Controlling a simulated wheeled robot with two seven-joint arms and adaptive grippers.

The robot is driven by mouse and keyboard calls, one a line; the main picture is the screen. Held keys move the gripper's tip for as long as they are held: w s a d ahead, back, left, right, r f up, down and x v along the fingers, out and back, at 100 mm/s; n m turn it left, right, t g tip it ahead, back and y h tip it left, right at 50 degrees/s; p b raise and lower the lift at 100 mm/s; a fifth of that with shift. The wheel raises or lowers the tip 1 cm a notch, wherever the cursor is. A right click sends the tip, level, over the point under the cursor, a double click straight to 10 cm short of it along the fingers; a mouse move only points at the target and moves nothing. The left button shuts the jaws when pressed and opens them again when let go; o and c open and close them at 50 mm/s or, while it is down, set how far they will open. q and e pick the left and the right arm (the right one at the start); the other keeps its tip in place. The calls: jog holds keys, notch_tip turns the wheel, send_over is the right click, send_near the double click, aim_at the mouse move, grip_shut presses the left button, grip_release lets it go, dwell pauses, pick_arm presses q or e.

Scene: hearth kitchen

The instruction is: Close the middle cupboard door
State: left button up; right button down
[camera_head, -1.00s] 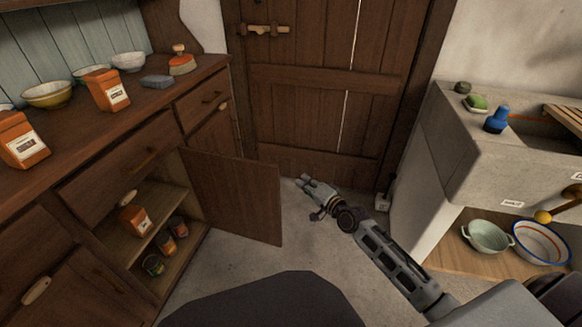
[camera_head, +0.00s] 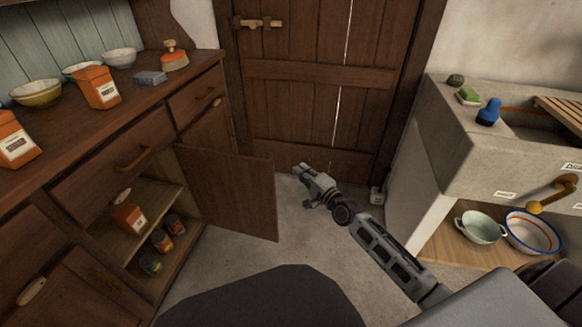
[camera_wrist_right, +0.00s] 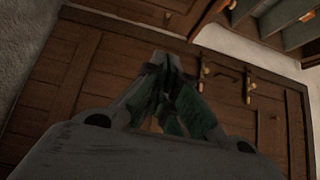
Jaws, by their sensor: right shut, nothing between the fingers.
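The middle cupboard door (camera_head: 232,190) stands wide open, sticking out from the dresser into the room. Its open compartment (camera_head: 150,208) shows an orange packet and several tins on its shelves. My right gripper (camera_head: 299,171) is shut and empty, just right of the door's free edge and beyond it; the two look apart, though depth is hard to judge. In the right wrist view the closed fingers (camera_wrist_right: 165,62) point towards brown wooden panelling. My left gripper is out of view.
The plank door (camera_head: 305,100) is at the back. A stone sink (camera_head: 500,150) stands at right, with a colander (camera_head: 480,227) and a basin (camera_head: 532,232) below. Bowls and orange packets stand on the dresser top (camera_head: 95,140). The floor (camera_head: 240,262) before the cupboard is clear.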

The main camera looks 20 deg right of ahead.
jog(key=shift+w, duration=0.15)
pick_arm(q)
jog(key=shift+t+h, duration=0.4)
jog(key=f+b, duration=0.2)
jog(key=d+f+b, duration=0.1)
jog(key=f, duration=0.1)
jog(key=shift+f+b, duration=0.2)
jog(key=shift+b, duration=0.15)
pick_arm(e)
jog(key=w+a, duration=0.5)
jog(key=w, duration=0.1)
dwell(0.4)
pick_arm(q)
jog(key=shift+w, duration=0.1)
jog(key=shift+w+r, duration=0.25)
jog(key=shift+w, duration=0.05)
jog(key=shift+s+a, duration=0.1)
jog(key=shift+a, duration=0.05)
pick_arm(e)
jog(key=shift+s, duration=0.1)
